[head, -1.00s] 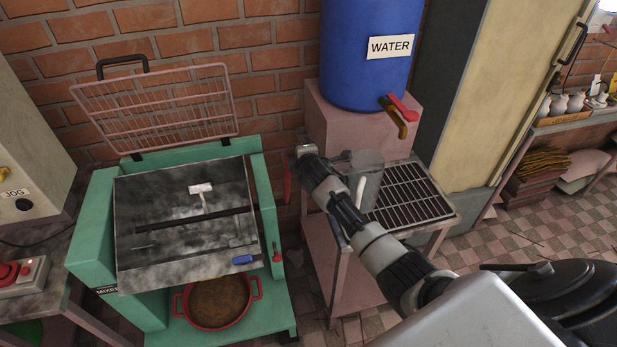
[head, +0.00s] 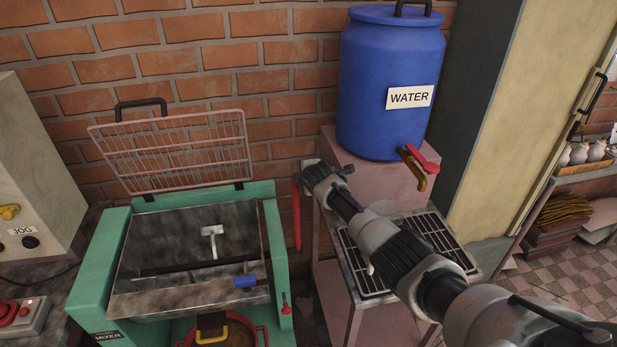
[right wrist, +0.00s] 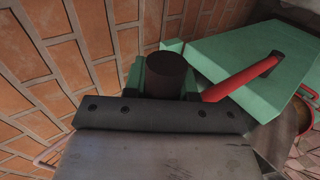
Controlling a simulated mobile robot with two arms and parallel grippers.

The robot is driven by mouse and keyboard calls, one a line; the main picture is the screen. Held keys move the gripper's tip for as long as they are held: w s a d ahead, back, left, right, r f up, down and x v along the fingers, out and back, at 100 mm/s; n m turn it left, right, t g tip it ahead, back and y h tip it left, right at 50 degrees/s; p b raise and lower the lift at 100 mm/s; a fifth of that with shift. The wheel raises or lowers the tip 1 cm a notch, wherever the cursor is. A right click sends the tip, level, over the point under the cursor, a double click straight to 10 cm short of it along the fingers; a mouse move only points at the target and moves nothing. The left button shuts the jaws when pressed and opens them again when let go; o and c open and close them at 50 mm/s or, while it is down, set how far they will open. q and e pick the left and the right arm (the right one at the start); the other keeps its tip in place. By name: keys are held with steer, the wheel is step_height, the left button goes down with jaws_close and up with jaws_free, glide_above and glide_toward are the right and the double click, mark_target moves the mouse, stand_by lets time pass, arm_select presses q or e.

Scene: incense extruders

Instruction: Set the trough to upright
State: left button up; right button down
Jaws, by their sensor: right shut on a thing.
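The grey metal trough (head: 135,262) sits in the green mixer frame (head: 97,270). Its opening faces up and toward me, with a dark bar and a pale paddle inside; I cannot tell its exact tilt. A red lever (head: 297,222) stands at the mixer's right side. My right gripper (head: 309,168) is at the lever's upper end and is shut on it. My left gripper is not in view.
A pink wire lid (head: 175,155) stands open behind the trough. A blue water barrel (head: 390,80) and grated stand (head: 350,265) are right. A JOG box (head: 35,180) is left.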

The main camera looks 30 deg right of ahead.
steer(key=shift+s+f, duration=0.15)
steer(key=shift+f, duration=0.3)
steer(key=c, duration=0.9)
jaws_free()
steer(key=v, duration=1.1)
steer(key=shift+w+r+p, duration=0.15)
steer(key=shift+w+p, duration=0.05)
steer(key=shift+p, duration=0.2)
